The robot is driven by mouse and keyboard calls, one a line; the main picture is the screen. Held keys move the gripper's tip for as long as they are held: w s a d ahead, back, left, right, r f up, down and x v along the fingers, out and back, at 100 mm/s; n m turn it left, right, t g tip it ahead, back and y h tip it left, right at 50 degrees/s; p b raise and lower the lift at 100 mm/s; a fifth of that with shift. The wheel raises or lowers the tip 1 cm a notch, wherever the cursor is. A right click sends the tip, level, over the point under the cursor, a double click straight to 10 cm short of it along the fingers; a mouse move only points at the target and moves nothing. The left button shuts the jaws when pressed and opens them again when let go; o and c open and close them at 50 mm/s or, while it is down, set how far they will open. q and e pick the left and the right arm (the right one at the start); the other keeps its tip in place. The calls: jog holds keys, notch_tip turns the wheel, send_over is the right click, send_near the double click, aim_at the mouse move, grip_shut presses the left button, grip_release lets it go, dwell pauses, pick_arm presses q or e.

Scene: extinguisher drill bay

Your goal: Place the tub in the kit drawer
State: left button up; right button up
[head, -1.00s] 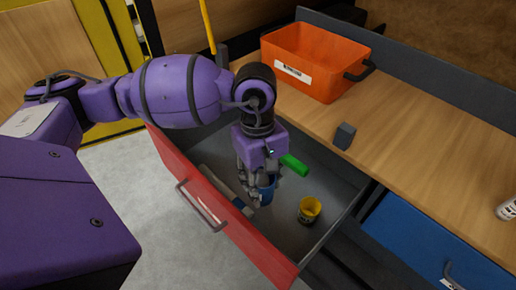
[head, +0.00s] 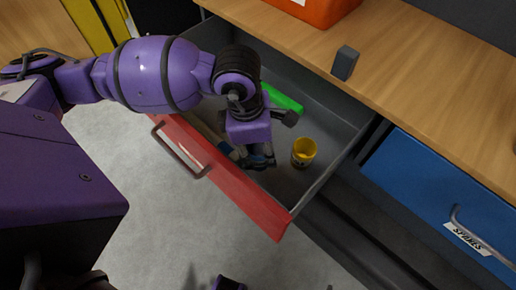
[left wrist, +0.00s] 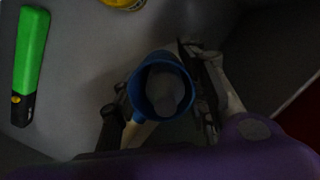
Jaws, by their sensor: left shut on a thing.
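My left gripper (head: 260,160) is inside the open red-fronted drawer (head: 225,175). It is shut on a small blue tub (left wrist: 146,92), with a finger on each side of it in the left wrist view. The tub is open at the top and looks grey inside. In the head view the gripper largely hides it, and I cannot tell whether it touches the drawer floor. A yellow tub (head: 304,152) stands upright in the drawer, right of the gripper.
A green marker-like object (head: 283,98) lies in the drawer behind the gripper; it also shows in the left wrist view (left wrist: 30,55). A grey block (head: 344,63) and an orange bin (head: 318,8) stand on the wooden worktop (head: 420,75). The blue drawer (head: 420,190) labelled SPARES is closed.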

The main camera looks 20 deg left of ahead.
aim_at(259, 161)
pick_arm(q)
jog(key=shift+f, duration=2.8)
jog(key=shift+f, duration=0.2)
jog(key=o, duration=1.3)
jog(key=shift+s+a+r, duration=0.1)
jog(key=shift+a+r, duration=0.2)
jog(key=shift+r, duration=1.75)
jog(key=shift+s+a+r, duration=0.15)
jog(key=shift+a+r, duration=0.1)
jog(key=shift+r, duration=1.8)
jog(key=shift+s+a+r, duration=0.1)
jog(key=shift+a+r, duration=0.2)
jog(key=shift+r, duration=1.75)
